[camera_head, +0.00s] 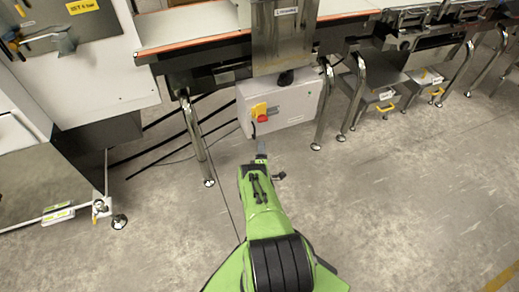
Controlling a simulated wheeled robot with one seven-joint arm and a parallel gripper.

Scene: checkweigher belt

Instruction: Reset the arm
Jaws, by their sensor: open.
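My green arm reaches forward from the bottom middle of the head view, low in front of the checkweigher. My gripper (261,150) is at its far end, small in the picture, in front of the white control box (290,104). It looks empty, with its jaws apart, though the fingers are hard to make out at this size. The box carries a yellow and red switch (260,111) just beyond the gripper. I cannot tell whether the gripper touches the box.
The belt (188,31) runs along the top, on metal legs (196,140). A white cabinet (95,75) stands at left with cables on the floor beside it. Bins with yellow handles (385,100) sit under the line at right. The floor (410,200) at right is clear.

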